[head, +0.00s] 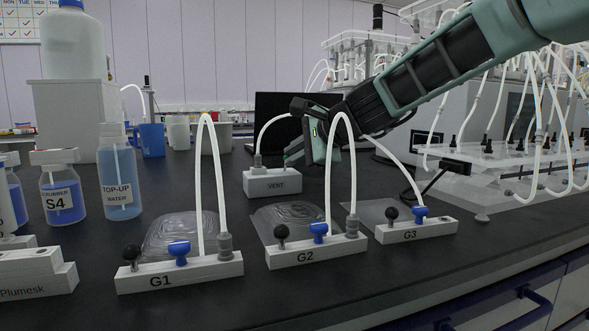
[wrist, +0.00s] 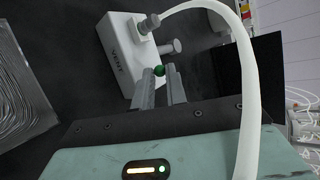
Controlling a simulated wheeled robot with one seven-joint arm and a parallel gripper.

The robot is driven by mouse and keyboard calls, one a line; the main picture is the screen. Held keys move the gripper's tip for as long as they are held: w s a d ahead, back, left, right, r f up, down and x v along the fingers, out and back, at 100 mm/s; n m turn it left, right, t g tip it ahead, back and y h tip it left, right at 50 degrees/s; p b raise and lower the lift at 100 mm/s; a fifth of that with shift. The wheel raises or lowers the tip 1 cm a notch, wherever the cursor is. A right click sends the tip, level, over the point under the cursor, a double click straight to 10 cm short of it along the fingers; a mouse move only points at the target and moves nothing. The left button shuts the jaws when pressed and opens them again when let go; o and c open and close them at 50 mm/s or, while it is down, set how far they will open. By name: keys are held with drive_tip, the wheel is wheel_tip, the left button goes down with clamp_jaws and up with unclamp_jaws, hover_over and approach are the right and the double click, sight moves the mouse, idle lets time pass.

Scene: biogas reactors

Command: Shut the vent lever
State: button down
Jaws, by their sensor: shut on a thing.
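The white VENT block (head: 272,184) stands on the dark bench behind the G2 block, with a white hose rising from its left end. It shows tilted at the upper left of the wrist view (wrist: 122,58). The small green lever tip (wrist: 159,70) lies between the fingertips of my gripper (wrist: 161,76), which is shut on it. In the head view my gripper (head: 291,158) reaches the block's right end from the right. The fingers hide part of the lever, and its exact angle is unclear. A grey peg (wrist: 170,47) sticks out from the block beside the lever.
Blocks G1 (head: 180,271), G2 (head: 318,250) and G3 (head: 415,232) carry knobs in front. The arched G2 hose (head: 354,165) rises in front of my gripper. A black laptop (head: 264,108) stands behind.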

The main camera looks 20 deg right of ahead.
idle(0.4)
drive_tip(key=c, duration=1.4)
unclamp_jaws()
drive_tip(key=shift+s, duration=0.1)
drive_tip(key=p+v, duration=0.2)
drive_tip(key=v, duration=1)
drive_tip(key=shift+f, duration=0.1)
